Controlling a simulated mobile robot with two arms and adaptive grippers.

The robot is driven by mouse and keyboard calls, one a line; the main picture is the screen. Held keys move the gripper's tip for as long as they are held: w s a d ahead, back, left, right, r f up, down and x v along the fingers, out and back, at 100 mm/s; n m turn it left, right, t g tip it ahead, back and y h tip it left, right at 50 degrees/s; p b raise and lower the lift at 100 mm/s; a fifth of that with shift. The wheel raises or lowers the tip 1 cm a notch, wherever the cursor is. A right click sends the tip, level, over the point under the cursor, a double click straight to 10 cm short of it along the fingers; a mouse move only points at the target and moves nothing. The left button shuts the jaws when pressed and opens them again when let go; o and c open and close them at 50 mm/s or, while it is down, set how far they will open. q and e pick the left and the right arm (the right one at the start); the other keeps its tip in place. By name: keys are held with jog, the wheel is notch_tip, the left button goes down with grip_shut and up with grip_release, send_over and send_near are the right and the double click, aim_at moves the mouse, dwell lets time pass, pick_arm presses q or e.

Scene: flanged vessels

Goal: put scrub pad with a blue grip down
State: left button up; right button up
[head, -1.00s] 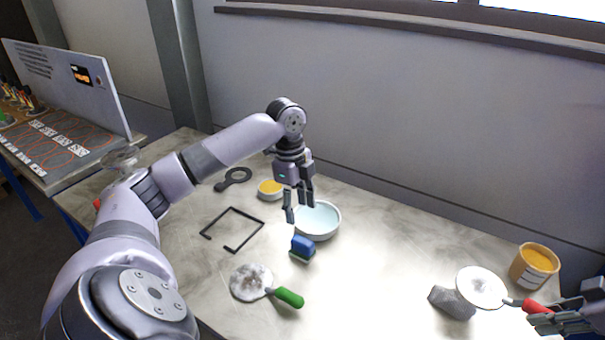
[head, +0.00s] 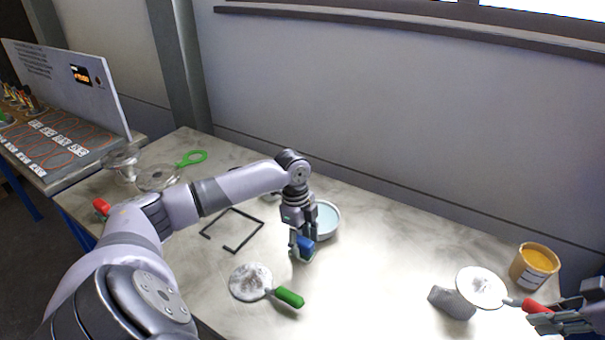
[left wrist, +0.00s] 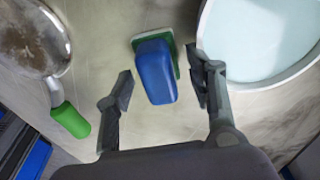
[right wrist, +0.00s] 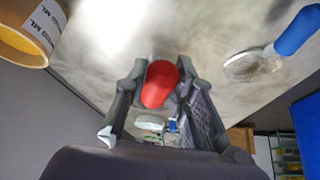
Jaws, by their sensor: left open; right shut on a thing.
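The scrub pad with a blue grip (head: 305,243) stands on the table in front of the white bowl (head: 327,219). In the left wrist view its blue grip (left wrist: 157,74) lies between my open left fingers, with gaps on both sides. Its green and white pad shows under the grip. My left gripper (head: 301,248) is open, just above the pad, and partly hides it in the head view. My right gripper (head: 541,318) is shut on the red handle (right wrist: 160,84) of a round, pale disc tool (head: 482,287), at the lower right.
A green-handled round tool (head: 251,282) lies in front of the pad. A black square frame (head: 232,230) lies to the left. A grey block (head: 452,302) sits under the pale disc in the picture, near a yellow tub (head: 534,266). The mid-right table is clear.

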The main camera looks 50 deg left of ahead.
aim_at(305, 241)
pick_arm(q)
jog(key=shift+c, duration=0.4)
jog(key=shift+r, duration=0.1)
grip_shut()
notch_tip(305, 241, up, 10)
jog(key=shift+f, duration=0.2)
jog(key=shift+w+d, duration=0.15)
jog(key=shift+d, duration=0.15)
jog(key=w+d, duration=0.4)
jog(key=d, duration=0.4)
jog(key=w+d, duration=0.5)
jog(key=d, duration=0.2)
jog(key=f, duration=0.9)
jog(key=shift+d+f, duration=0.25)
jog(key=shift+f, duration=0.05)
